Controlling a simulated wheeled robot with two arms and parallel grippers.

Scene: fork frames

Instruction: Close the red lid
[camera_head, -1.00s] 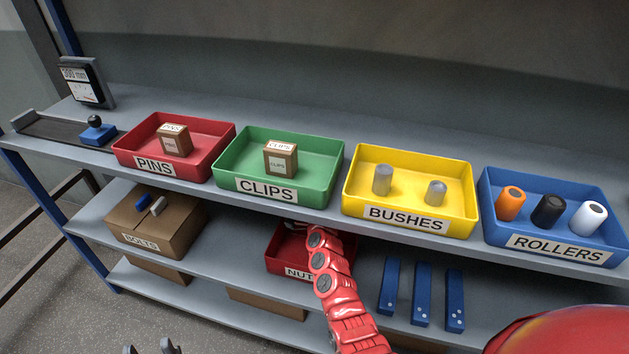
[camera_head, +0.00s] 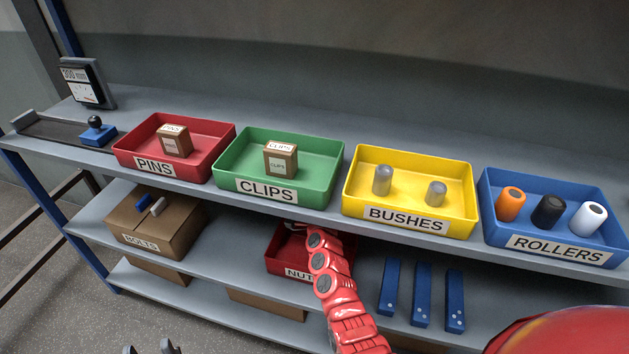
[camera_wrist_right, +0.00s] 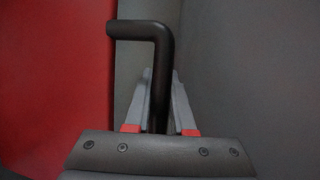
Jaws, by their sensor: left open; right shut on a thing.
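In the right wrist view my right gripper (camera_wrist_right: 161,78) is shut on a black bent handle (camera_wrist_right: 158,50), which stands up between its fingers and turns left at the top. A plain red surface (camera_wrist_right: 55,75) fills the left of that view; I cannot tell whether it is the red lid. In the head view a red bin marked NUTS (camera_head: 275,264) sits on the middle shelf, partly hidden by my red arm. The right gripper and the handle cannot be made out there. My left gripper (camera_head: 150,349) is open at the bottom edge, only its fingertips showing, away from the bins.
The top shelf carries a red PINS bin (camera_head: 120,155), a green CLIPS bin (camera_head: 222,170), a yellow BUSHES bin (camera_head: 352,190) and a blue ROLLERS bin (camera_head: 487,210). Below are a cardboard BOLTS box (camera_head: 175,235) and blue bars (camera_head: 422,292) right of my arm.

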